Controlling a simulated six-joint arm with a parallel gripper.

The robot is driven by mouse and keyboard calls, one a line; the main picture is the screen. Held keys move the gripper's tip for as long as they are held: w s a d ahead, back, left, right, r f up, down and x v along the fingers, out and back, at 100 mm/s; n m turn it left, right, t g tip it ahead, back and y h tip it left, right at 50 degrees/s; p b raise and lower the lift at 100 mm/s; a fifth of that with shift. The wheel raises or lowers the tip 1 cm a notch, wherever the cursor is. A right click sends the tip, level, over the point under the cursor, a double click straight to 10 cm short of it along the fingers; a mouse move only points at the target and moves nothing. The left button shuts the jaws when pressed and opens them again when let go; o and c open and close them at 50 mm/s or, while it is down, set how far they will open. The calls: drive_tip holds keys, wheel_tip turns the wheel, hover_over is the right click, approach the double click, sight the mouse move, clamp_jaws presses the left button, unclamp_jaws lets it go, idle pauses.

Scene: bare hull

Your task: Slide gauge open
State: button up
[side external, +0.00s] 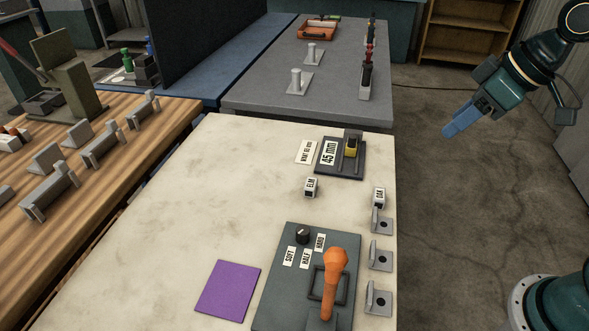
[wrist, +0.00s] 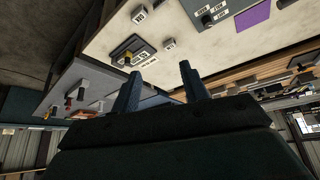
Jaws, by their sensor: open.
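The gauge (side external: 341,158) is a dark plate at the far right of the pale table. The gauge also shows in the wrist view (wrist: 128,48), beyond my fingers. A white card (side external: 306,152) lies left of it; its small print is hard to read. My gripper (side external: 449,131) is raised off the table's right side, apart from the gauge. In the wrist view its two fingers (wrist: 159,74) stand apart with nothing between them.
Small white blocks (side external: 311,187) and (side external: 379,196) stand near the gauge. Grey brackets (side external: 380,257) line the right edge. A dark panel (side external: 276,286) holds a knob and an orange-handled lever (side external: 334,280). A purple square (side external: 227,291) lies left. The table's left middle is clear.

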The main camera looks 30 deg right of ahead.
drive_tip(key=w+d+f+n+y, duration=0.2)
drive_tip(key=w+f, duration=0.2)
drive_tip(key=w, duration=0.5)
drive_tip(key=n+t+y, duration=0.1)
drive_tip(key=t+y, duration=0.3)
drive_tip(key=t, duration=0.1)
approach(355, 137)
drive_tip(key=s+d, duration=0.2)
drive_tip(key=shift+s+a+r, duration=0.1)
drive_tip(key=shift+s+r, duration=0.05)
drive_tip(key=shift+r, duration=0.2)
drive_tip(key=x, duration=1.3)
drive_tip(key=shift+w+a+r, duration=0.1)
drive_tip(key=shift+w+a, duration=0.25)
drive_tip(key=shift+c, duration=0.2)
clamp_jaws()
